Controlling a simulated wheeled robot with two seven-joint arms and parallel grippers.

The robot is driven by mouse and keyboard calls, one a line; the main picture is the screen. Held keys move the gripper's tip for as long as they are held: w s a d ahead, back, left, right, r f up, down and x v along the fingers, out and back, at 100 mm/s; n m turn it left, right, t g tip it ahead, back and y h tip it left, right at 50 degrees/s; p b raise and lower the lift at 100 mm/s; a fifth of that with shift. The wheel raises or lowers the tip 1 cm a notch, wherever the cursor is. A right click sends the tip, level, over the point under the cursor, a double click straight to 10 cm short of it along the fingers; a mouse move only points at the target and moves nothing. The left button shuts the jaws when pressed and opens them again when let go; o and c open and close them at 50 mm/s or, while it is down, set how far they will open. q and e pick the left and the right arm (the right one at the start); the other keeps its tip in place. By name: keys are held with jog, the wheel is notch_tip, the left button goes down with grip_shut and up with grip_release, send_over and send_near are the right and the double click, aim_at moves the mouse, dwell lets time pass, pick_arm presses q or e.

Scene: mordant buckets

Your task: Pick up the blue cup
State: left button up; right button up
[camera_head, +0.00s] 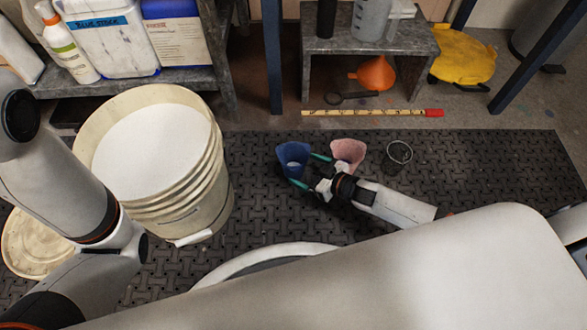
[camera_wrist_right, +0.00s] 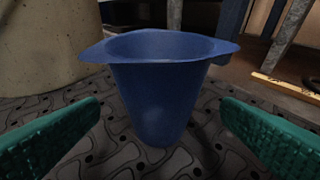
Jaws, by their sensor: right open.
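The blue cup (camera_head: 293,160) stands upright on the dark textured floor mat in the head view. In the right wrist view the blue cup (camera_wrist_right: 162,92) fills the middle, its flared rim up. My right gripper (camera_head: 308,170) is open, with its green fingertips pointing at the cup. In the right wrist view one green finger is left of the cup and the other right, both apart from it. My left arm comes in at the left of the head view, but its gripper is not in view.
A pink cup (camera_head: 348,153) stands close beside my right gripper, and a dark wire cup (camera_head: 397,156) is to its right. A large bucket of white powder (camera_head: 205,190) stands left of the blue cup. A yellow measuring stick (camera_head: 365,113) lies behind.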

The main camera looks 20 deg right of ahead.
aim_at(303, 169)
jog(key=b+x, duration=0.3)
jog(key=x, duration=0.1)
jog(key=shift+w+a+f, duration=0.15)
jog(key=shift+w+f, duration=0.05)
jog(key=shift+f, duration=0.1)
jog(key=shift+w+a+f+b, duration=0.1)
jog(key=shift+w+a+b, duration=0.2)
jog(key=shift+w, duration=0.1)
jog(key=c, duration=1)
